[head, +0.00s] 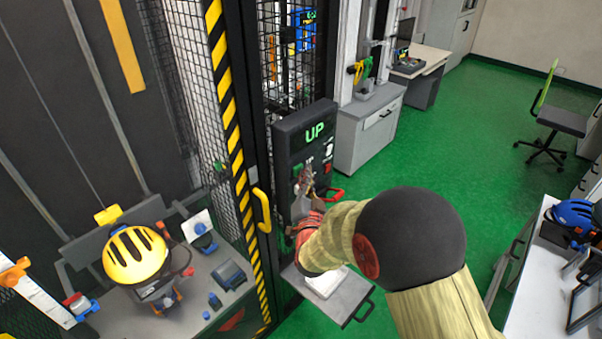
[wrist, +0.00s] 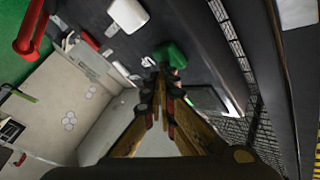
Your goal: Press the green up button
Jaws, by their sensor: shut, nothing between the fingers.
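The dark control panel (head: 287,135) stands upright by the mesh cage, with a lit green "UP" display (head: 314,132) at its top. The green button (head: 297,170) is on its face, partly covered by my gripper (head: 308,178) in the head view. In the wrist view the green button (wrist: 172,54) lies just beyond the fingertips of my gripper (wrist: 161,72). The fingers are together and empty. I cannot tell whether the tips touch the button.
A white control (head: 328,148) and a red button (head: 327,167) sit to the right on the panel. A red handle (head: 335,193) sticks out near the panel's lower right. A yellow handle (head: 262,209) is on the cage at left. Green floor (head: 440,140) is open at right.

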